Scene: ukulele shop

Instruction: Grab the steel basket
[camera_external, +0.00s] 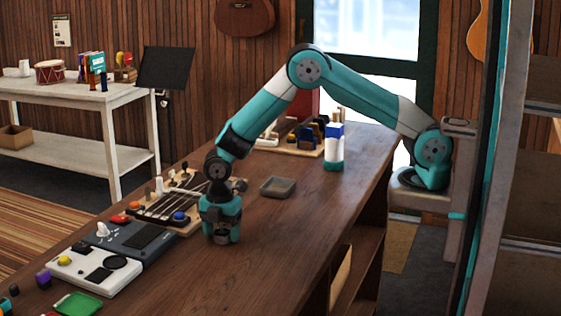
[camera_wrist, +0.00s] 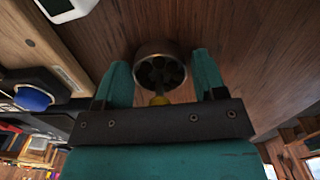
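The steel basket (camera_wrist: 150,49) is a small round metal cup with a dark, divided inside and a yellow part at its near edge. In the wrist view it lies between the two teal fingers of my gripper (camera_wrist: 162,66), close to the tips. The fingers are spread apart, one on each side of it, with no clear grip on it. In the external view my gripper (camera_external: 221,238) points down, low over the wooden counter. A small greyish piece shows between the fingers there, but the fingers hide most of it.
A board with small parts (camera_external: 165,208) lies just left of my gripper, with a white and grey device (camera_external: 95,268) nearer the front. The counter (camera_external: 290,225) to the right is clear.

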